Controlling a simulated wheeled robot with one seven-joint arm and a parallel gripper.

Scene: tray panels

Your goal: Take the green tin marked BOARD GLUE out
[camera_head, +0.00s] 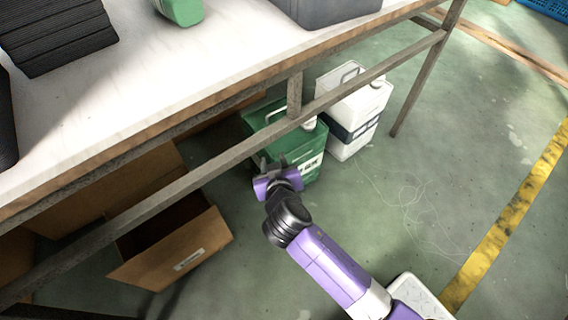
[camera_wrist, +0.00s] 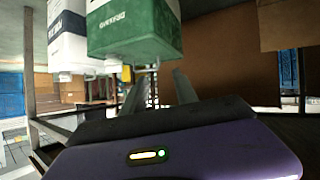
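The green tin (camera_head: 307,150) stands on the floor under the bench, partly hidden behind the bench's lower rail. It has a pale label, a white cap and a handle on top. In the wrist view the green tin (camera_wrist: 140,32) appears upside down; its lettering is too small to read surely. My gripper (camera_head: 270,163) is at the tin's near left side in the head view. In the wrist view my gripper (camera_wrist: 158,76) has its two fingers apart, with their tips close to the tin's handle end. I cannot tell whether they touch it.
A white tin (camera_head: 357,98) with a dark band stands right beside the green one. The bench rail (camera_head: 210,152) and a bench leg (camera_head: 424,75) border the space. An open cardboard box (camera_head: 178,255) stands at left. Another green container (camera_head: 184,10) is on the bench top. Floor at right is clear.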

